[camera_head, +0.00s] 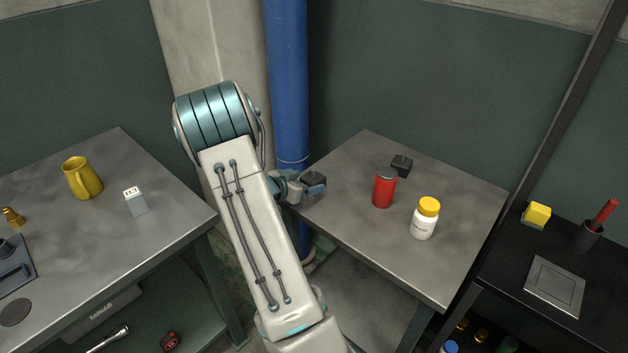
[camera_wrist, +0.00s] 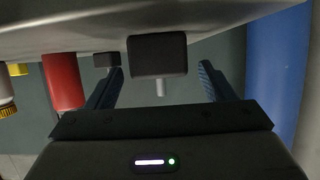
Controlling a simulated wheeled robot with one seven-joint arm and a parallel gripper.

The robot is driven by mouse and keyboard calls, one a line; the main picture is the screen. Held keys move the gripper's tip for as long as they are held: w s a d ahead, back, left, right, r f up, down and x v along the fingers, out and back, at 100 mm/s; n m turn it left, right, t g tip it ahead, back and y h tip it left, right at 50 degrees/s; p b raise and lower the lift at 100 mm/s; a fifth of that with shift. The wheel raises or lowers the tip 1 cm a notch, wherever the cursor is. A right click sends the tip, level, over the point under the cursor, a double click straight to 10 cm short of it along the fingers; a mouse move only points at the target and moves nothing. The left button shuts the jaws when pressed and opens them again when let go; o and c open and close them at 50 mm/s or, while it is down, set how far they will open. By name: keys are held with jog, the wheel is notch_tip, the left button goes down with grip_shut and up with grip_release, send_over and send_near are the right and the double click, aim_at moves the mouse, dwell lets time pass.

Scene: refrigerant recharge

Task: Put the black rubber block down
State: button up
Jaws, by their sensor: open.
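A black block (camera_head: 314,179) sits at the left edge of the middle table, at my gripper (camera_head: 304,187). In the wrist view, which shows the table upside down, this block (camera_wrist: 158,54) lies between the two open fingers of my gripper (camera_wrist: 161,70). It meets the table surface, and a short pale stub sticks out of it. A gap shows beside the right finger; I cannot tell if the left finger touches. A second, dark block (camera_head: 402,164) stands farther back on the same table and also shows in the wrist view (camera_wrist: 106,60).
A red can (camera_head: 384,188) and a white bottle with yellow cap (camera_head: 424,219) stand on the middle table (camera_head: 345,215). A blue pipe (camera_head: 288,80) rises behind my gripper. The left table holds a yellow mug (camera_head: 82,178) and a grey box (camera_head: 136,203).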

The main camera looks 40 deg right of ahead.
jog(key=v, duration=0.6)
jog(key=shift+a+r, duration=0.2)
jog(key=shift+a, duration=0.1)
jog(key=w+a+r+n+t+y, duration=0.2)
jog(key=w+a+r+t+y, duration=0.1)
jog(key=a, duration=0.3)
jog(key=w+a+r+n+t+y, duration=0.3)
jog(key=w+a+t, duration=0.1)
jog(key=a, duration=0.1)
jog(key=s+a+r+n+t+y, duration=0.1)
jog(key=s+a+r+n+y, duration=0.15)
jog(key=a, duration=0.35)
jog(key=s+a+r+n+y, duration=0.1)
jog(key=a+r+n+y, duration=0.1)
jog(key=a+y, duration=0.3)
jog(key=s+a+r+n+g, duration=0.1)
jog(key=s+a+n+g, duration=0.2)
jog(key=s, duration=0.8)
jog(key=s+a+r+n+g, duration=0.1)
jog(key=s+a+n+g, duration=0.2)
jog(key=s, duration=0.9)
jog(key=shift+a+n, duration=0.65)
jog(key=shift+r, duration=0.1)
jog(key=shift+c, duration=0.4)
